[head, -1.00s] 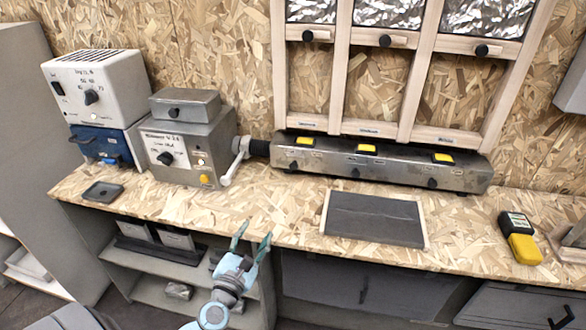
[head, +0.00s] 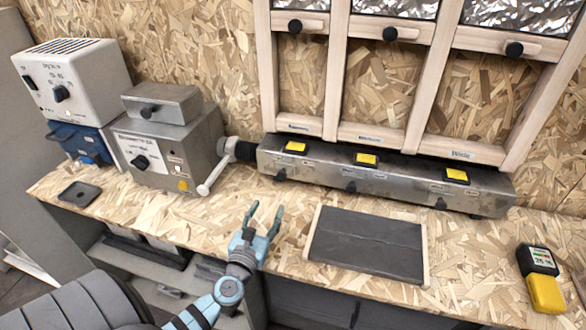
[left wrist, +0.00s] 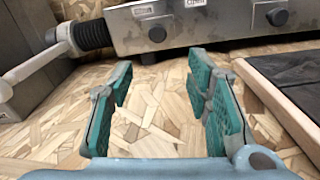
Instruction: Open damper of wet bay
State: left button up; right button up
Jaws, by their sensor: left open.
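A long metal manifold box (head: 400,180) lies along the back of the bench under a wooden frame with three bays. It has three yellow-topped switches, at left (head: 295,147), middle (head: 366,159) and right (head: 457,175), and black knobs along its front. Small labels mark the bays; I cannot read which is the wet one. In the left wrist view the manifold's front (left wrist: 215,25) shows two dark knobs (left wrist: 157,33) ahead. My left gripper (head: 266,212) is open and empty over the bench's front part, short of the manifold. It also shows in the left wrist view (left wrist: 160,85). My right gripper is not in view.
A grey instrument box (head: 160,150) with a white lever (head: 212,178) stands left of the manifold. A dark slab (head: 368,243) lies right of my gripper. A yellow-black meter (head: 541,278) lies far right. The bench between gripper and manifold is clear.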

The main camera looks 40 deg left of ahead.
pick_arm(q)
send_near(281, 177)
jog(key=shift+x, duration=1.05)
jog(key=b+x, duration=0.1)
jog(key=x, duration=0.2)
jog(key=b+x, duration=0.1)
jog(key=x, duration=0.3)
jog(key=shift+w+a+f, duration=0.1)
jog(key=shift+w+f, duration=0.1)
jog(key=shift+w, duration=0.1)
jog(key=shift+w+r, duration=0.1)
jog(key=shift+w, duration=0.05)
jog(key=shift+r, duration=0.15)
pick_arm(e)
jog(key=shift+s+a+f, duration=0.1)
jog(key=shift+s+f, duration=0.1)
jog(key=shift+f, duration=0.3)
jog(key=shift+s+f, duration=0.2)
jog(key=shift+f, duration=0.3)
pick_arm(q)
grip_shut()
